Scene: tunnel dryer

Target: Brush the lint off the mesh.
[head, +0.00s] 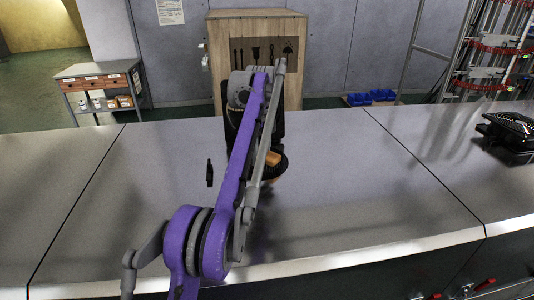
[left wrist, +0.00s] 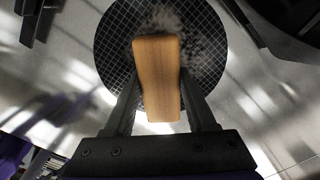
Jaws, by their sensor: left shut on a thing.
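The mesh (left wrist: 112,43) is a round dark disc with a fine grid, seen from above in the left wrist view. Grey fuzzy lint (left wrist: 203,45) lies on its upper middle and right part. My left gripper (left wrist: 160,95) is shut on the brush (left wrist: 157,70), a wooden block that covers the mesh's middle. I cannot tell whether the brush touches the mesh. In the head view my purple arm hides most of the mesh (head: 283,168) and gripper; part of the brush (head: 273,158) shows. My right gripper is not in view.
A small black object (head: 209,172) is left of the mesh on the grey worktop (head: 140,195). A black device (head: 513,130) sits at the right end. The worktop between is clear. A wooden cabinet (head: 222,28) stands behind, with blue bins (head: 371,98) on the floor.

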